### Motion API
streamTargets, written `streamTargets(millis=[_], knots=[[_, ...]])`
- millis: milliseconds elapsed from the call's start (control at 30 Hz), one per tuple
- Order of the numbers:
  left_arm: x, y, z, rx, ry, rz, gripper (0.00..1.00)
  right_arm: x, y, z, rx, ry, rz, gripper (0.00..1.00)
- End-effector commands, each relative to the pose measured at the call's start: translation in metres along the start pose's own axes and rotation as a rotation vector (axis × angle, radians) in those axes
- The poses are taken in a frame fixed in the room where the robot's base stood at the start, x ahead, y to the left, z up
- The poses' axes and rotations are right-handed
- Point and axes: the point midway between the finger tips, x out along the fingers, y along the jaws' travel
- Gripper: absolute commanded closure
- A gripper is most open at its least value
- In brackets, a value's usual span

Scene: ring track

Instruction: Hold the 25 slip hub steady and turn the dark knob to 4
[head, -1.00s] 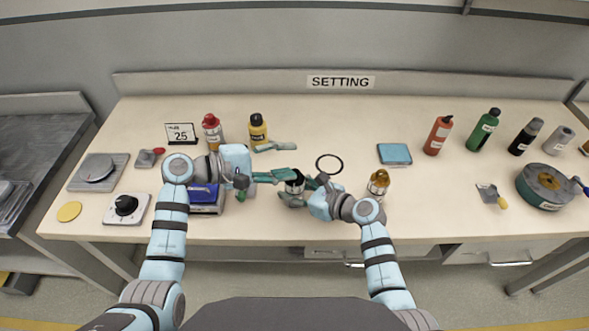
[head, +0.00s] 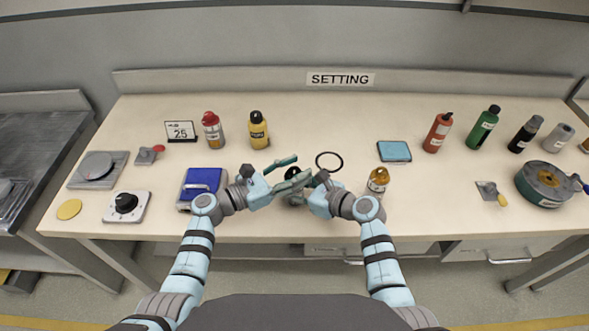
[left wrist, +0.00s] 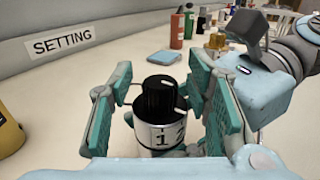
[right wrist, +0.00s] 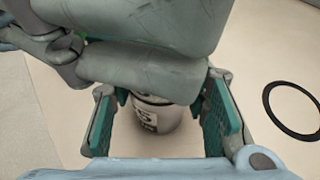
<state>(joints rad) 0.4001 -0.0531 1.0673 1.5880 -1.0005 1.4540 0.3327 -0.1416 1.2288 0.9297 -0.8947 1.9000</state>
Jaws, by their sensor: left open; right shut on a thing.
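The silver hub (right wrist: 172,118) stands on the table between the fingers of my right gripper (right wrist: 162,122), which is shut on it. Part of a printed label shows on it in the right wrist view. The dark ribbed knob (left wrist: 159,96) sits on top of the hub, and the digits 1 and 2 show on the band below it in the left wrist view. My left gripper (left wrist: 160,104) is open, with one finger on each side of the knob; I cannot tell if they touch it. In the head view both grippers largely hide the hub.
A card reading 25 (head: 181,131) stands at the back left. A blue box (head: 203,183), a red-capped bottle (head: 213,131) and a yellow bottle (head: 257,130) are left of the grippers. A black ring (head: 329,161) lies behind them; an amber-topped jar (head: 377,181) stands close right.

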Motion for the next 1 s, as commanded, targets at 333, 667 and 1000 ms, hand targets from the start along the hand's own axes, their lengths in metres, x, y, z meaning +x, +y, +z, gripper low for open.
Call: streamTargets(millis=[333, 667, 1000], knots=[[-0.0002, 0.0000, 0.0001, 0.001, 0.000, 0.000, 0.84, 0.0001, 0.0003, -0.0002, 0.001, 0.000, 0.001, 0.92], [0.0007, -0.0024, -0.0013, 0.001, 0.001, 0.109, 1.00, 0.0000, 0.0004, -0.0002, 0.001, 0.000, 0.001, 0.92], [-0.0003, -0.0001, -0.0001, 0.004, 0.001, 0.265, 1.00, 0.0001, 0.0006, 0.0001, 0.001, -0.001, 0.001, 0.92]])
